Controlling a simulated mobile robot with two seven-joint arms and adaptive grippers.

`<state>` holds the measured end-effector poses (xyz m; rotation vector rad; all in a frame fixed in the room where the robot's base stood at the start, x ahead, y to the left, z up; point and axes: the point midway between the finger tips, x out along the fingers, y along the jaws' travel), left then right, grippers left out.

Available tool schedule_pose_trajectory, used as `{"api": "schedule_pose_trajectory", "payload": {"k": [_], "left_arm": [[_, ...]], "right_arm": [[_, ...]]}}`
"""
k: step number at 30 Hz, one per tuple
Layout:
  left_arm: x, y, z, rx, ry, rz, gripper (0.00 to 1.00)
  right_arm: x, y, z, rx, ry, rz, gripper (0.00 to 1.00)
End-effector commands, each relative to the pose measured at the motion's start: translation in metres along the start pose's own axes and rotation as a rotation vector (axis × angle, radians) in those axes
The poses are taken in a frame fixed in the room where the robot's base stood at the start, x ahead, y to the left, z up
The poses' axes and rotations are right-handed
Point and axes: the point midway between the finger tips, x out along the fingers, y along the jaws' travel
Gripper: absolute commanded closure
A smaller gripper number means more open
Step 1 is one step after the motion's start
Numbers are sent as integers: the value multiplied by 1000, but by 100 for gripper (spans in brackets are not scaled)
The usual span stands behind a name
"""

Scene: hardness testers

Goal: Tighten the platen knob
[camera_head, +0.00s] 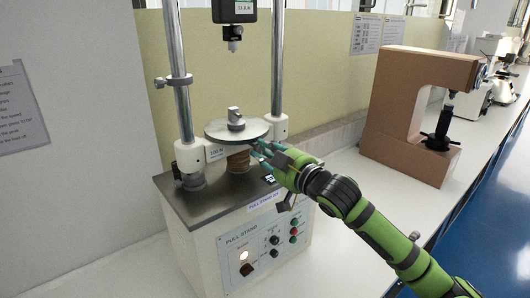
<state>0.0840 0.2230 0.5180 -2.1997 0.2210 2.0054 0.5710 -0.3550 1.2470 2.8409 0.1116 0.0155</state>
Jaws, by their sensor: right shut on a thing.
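The pull stand (208,236) is a white box with a dark top plate and two steel columns. Its round grey platen (220,131) sits level between the columns, with a small metal fitting (235,118) on top. A brown ribbed round part (238,163) shows beneath the platen. My right gripper (262,152) reaches in from the lower right, with its teal fingers just under the platen's right front edge. It is shut on the platen knob, which the fingers hide from this view. My left gripper is out of view.
A force gauge head (235,10) hangs above the platen. The front panel carries several knobs and buttons (293,231). A brown C-shaped tester (424,72) stands to the right on the white bench (345,240). The bench is clear between the two machines, except for my arm.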

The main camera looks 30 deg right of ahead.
Motion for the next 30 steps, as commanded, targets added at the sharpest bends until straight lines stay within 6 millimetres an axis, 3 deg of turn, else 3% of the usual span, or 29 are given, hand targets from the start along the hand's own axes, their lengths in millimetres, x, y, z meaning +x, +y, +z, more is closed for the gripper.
{"api": "schedule_pose_trajectory", "payload": {"k": [1,2,16,30], "left_arm": [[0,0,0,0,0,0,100],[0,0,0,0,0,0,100],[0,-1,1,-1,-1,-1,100],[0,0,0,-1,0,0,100]], "right_arm": [[0,1,-2,-2,4,1,64],[0,1,-2,-2,4,1,53],[-6,0,1,-2,-1,0,53],[-73,-1,1,0,-1,-1,53]]}}
